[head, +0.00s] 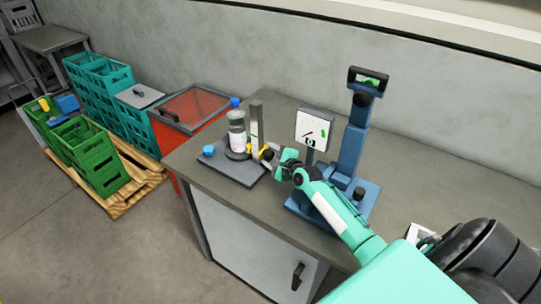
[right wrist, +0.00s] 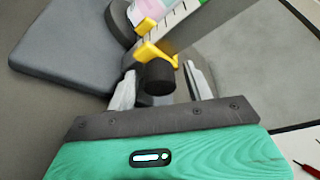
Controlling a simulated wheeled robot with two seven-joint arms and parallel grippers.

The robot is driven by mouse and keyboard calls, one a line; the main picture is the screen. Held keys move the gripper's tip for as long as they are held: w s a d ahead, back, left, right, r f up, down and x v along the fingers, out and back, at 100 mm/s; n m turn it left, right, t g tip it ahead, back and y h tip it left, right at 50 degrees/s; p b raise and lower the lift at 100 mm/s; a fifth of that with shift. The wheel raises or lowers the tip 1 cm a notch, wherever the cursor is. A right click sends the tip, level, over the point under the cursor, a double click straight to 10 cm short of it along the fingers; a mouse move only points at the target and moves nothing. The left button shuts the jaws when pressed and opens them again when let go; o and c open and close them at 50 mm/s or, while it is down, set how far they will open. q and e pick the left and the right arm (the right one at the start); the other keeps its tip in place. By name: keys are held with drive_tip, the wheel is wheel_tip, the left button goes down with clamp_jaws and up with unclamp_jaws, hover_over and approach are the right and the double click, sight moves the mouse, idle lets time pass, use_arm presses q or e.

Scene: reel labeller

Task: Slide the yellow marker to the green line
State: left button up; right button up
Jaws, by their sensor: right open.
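The yellow marker (head: 257,150) sits low on an upright grey post with a pale scale (head: 254,128). In the right wrist view the yellow marker (right wrist: 152,52) carries a black cylindrical knob (right wrist: 159,76). My right gripper (right wrist: 160,82) is open, with one finger on each side of the knob; I cannot tell whether either finger touches it. In the head view my right gripper (head: 275,156) is at the post's right side. A small green area shows on the scale, but I cannot make out the line clearly. My left gripper is not in view.
A labelled bottle (head: 237,135) stands left of the post on a dark base plate (head: 238,172) with a blue knob (head: 208,150). Green crates (head: 90,155) stand beyond the table.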

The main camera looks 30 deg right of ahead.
drive_tip(key=shift+c, duration=0.4)
drive_tip(key=shift+f, duration=0.1)
clamp_jaws()
wheel_tip(320, 180, up, 8)
drive_tip(key=p, duration=0.7)
drive_tip(key=shift+f, duration=0.25)
drive_tip(key=shift+a+f, duration=0.1)
drive_tip(key=shift+c, duration=0.9)
unclamp_jaws()
drive_tip(key=shift+o, duration=1.3)
drive_tip(key=shift+a, duration=0.1)
drive_tip(key=shift+s, duration=0.1)
